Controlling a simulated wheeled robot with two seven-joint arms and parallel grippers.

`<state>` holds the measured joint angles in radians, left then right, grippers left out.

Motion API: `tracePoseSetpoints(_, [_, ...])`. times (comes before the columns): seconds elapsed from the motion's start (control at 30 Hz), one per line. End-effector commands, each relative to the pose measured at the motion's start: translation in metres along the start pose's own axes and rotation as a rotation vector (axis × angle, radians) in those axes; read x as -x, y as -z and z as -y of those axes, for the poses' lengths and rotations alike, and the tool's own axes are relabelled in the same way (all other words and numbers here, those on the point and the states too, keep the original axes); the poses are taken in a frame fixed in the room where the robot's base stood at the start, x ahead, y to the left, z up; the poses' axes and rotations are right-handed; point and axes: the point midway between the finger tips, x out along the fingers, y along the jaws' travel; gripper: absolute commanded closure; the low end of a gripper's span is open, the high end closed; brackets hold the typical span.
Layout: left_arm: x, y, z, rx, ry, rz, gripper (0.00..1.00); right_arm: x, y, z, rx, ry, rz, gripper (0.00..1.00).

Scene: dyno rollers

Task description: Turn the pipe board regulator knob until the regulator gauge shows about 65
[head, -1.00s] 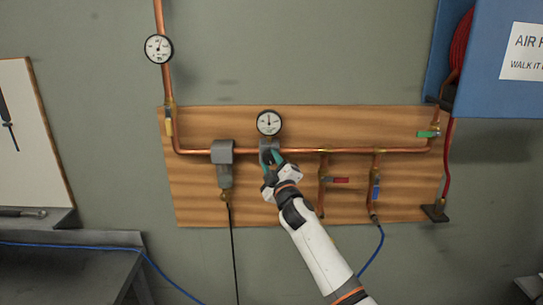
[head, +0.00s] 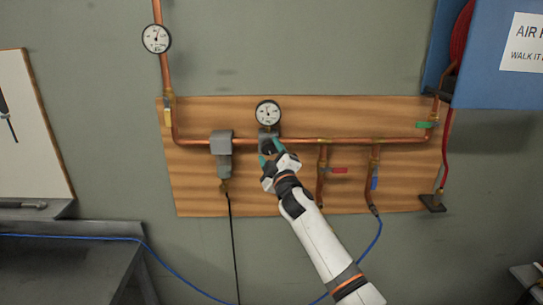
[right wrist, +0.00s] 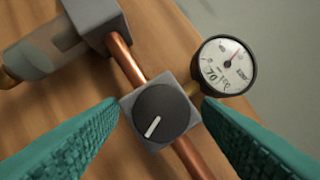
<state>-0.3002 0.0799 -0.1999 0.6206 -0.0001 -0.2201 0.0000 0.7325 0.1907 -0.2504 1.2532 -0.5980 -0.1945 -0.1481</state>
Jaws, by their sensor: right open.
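The regulator is a grey block on the copper pipe with a dark round knob (right wrist: 162,112). The knob's white mark points to the lower left in the right wrist view. The regulator gauge (head: 268,113) sits just above it, white-faced with a dark rim. It also shows in the right wrist view (right wrist: 224,64) with a red needle, but its numbers are too small to read surely. My right gripper (head: 268,148) is at the regulator. In the right wrist view its teal fingers (right wrist: 160,105) are open, one on each side of the knob, with gaps visible. My left gripper is not in view.
The wooden board (head: 300,190) also carries a grey filter unit (head: 222,145) left of the regulator, and red (head: 338,170), blue (head: 375,182) and green (head: 425,125) valve handles to the right. Another gauge (head: 156,39) is at upper left. A workbench (head: 70,260) stands at lower left.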

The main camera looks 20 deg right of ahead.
Motion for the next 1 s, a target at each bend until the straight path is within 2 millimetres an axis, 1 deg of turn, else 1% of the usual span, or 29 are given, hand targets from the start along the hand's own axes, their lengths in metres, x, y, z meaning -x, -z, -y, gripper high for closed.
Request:
tracePoseSetpoints(0.17, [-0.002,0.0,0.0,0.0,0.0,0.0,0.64,0.009,0.001,-0.001,0.0,0.001,0.0,0.41])
tracePoseSetpoints(0.27, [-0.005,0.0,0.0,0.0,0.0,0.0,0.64,0.023,0.002,-0.001,0.002,0.001,0.001,0.41])
tracePoseSetpoints(0.6, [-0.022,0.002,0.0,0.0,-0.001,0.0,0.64,0.087,0.002,-0.003,0.001,-0.001,0.001,0.41])
tracePoseSetpoints(0.7, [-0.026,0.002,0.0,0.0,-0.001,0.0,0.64,0.102,0.002,-0.003,0.001,-0.001,0.001,0.41])
tracePoseSetpoints(0.8, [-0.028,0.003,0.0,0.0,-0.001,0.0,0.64,0.113,0.001,-0.002,0.002,0.0,0.0,0.41])
tracePoseSetpoints(1.0, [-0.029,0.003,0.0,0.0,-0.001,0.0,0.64,0.12,0.001,-0.001,0.0,-0.001,-0.001,0.41])
